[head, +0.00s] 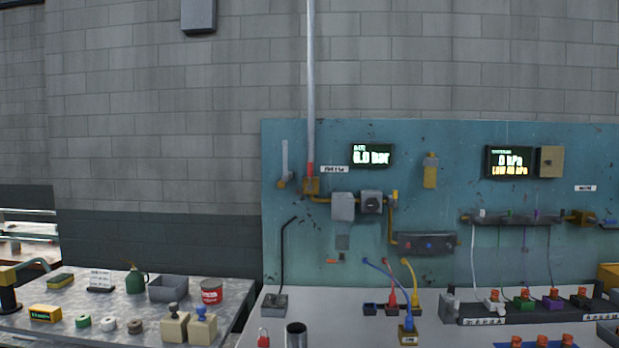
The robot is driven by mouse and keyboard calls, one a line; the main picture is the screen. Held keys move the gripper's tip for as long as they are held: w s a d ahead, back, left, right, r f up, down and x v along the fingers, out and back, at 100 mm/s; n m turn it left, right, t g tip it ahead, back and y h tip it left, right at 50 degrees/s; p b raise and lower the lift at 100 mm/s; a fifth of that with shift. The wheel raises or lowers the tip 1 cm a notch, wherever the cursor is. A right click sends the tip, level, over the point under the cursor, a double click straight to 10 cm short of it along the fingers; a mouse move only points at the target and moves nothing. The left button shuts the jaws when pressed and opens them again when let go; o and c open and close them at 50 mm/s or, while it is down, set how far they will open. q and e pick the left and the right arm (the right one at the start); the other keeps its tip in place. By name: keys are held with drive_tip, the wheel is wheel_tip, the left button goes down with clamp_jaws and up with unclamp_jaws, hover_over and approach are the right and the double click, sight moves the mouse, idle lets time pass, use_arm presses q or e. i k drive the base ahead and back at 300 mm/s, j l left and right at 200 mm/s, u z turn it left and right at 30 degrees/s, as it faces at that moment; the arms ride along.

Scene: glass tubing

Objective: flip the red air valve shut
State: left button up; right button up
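A small upright red part (310,169), which looks like the red air valve's handle, is on the teal panel. It stands in line with the grey vertical pipe (311,80), just above a yellow fitting (311,186). It is too small to make out its exact shape. A label plate (334,169) and a lit green display (371,156) reading in bar are to its right; its first digit is blurred. Neither of my grippers is in view, and nothing covers the valve.
Grey boxes (343,207) sit below right. A black bent rod (284,255) rises from the bench below. A left table (130,290) holds a red can (212,291) and small items. The panel around the valve is unobstructed.

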sight(311, 187)
drive_tip(key=i+z, duration=0.25)
drive_tip(key=i, duration=0.45)
drive_tip(key=i+j+z, duration=0.2)
drive_tip(key=i, duration=0.45)
